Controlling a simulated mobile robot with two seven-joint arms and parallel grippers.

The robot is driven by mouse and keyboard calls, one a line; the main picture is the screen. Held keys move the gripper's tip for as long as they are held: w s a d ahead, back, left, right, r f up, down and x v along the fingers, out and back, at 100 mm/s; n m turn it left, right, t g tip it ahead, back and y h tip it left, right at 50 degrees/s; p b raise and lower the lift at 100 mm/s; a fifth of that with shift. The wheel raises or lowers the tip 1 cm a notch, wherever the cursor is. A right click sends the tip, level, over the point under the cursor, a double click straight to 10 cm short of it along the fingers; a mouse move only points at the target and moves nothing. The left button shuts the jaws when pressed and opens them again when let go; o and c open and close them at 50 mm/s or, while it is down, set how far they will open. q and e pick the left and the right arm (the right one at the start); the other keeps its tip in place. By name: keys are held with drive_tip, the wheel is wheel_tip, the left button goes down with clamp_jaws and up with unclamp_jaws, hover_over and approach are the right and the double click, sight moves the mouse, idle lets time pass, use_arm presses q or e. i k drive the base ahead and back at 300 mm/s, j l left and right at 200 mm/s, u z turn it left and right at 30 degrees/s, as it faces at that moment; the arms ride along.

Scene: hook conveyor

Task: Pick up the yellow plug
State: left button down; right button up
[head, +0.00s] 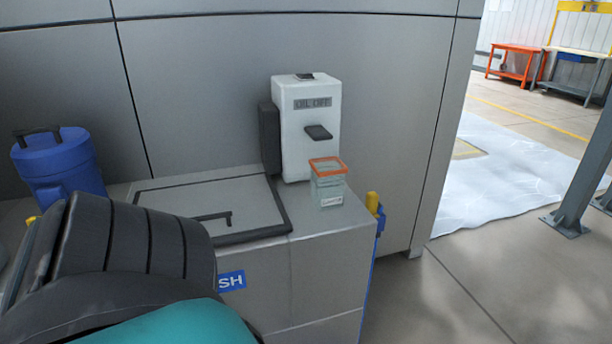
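A small yellow piece (372,202) sits at the right edge of the grey cabinet, next to a blue part that runs down the cabinet's side. It may be the yellow plug, but it is too small to tell for sure. Another bit of yellow (32,220) shows at the far left, mostly hidden behind a dark ribbed arm part of mine. That arm part and a teal one fill the lower left. Neither of my grippers can be made out in the head view.
The grey cabinet (330,262) has a framed lid with a handle. On it stand a white dispenser (316,130) marked "OIL" and a clear jar with an orange rim (328,185). A blue canister (58,160) stands at left. Floor at right is open up to a grey post (585,170).

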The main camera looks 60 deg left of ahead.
sight(372, 204)
drive_tip(key=u, duration=1.4)
drive_tip(key=i+l+u, duration=0.5)
drive_tip(key=l+u, duration=0.15)
